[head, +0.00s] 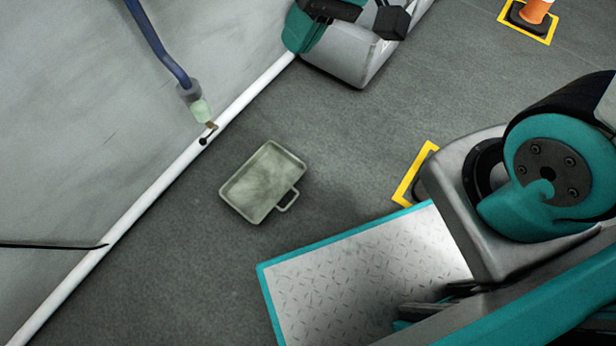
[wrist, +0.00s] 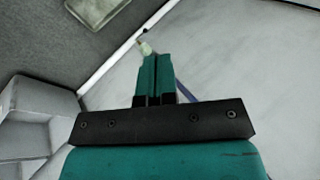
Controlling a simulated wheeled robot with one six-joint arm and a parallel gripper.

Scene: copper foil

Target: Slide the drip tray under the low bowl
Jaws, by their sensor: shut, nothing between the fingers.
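The drip tray (head: 262,180) is a shallow, grey-green rectangular pan with a loop handle (head: 288,201) on its lower right side. It lies on the dark floor, apart from the wall, and appears empty. The low bowl (head: 201,110) is a small translucent green cup at the end of a blue pipe (head: 160,45) by the wall, left of and above the tray. A small brass-coloured fitting is below it. In the wrist view, the tray (wrist: 100,9) is partly cut off at top left. My gripper (wrist: 157,57) is shut and empty, its teal fingers overlapping the view near the bowl (wrist: 145,48).
A white strip (head: 150,199) runs along the wall foot. A grey block (head: 350,62) stands by the wall at the top. An orange cone (head: 533,12) stands on a yellow-marked square at top right. Floor between tray and bowl is clear.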

